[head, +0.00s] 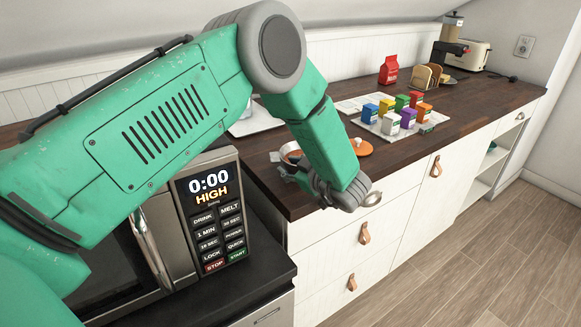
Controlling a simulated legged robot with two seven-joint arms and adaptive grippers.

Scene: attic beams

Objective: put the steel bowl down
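The steel bowl (373,199) is a small shiny metal shape at the tips of my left gripper (358,194). The gripper's fingers are closed on it, and much of the bowl is hidden behind them. In the picture the bowl lies over the front edge of the dark wooden counter (293,203), against the white drawer fronts, with nothing seen under it. My green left arm crosses the view from the left and hides part of the counter. My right gripper is not in view.
A microwave (206,232) stands at the left. An orange-rimmed pot (291,153) and an orange lid (362,147) are on the counter near the arm. Several coloured cartons (408,118) stand farther right, with a red bag (388,70) and a toaster (472,56) behind. Counter front right is clear.

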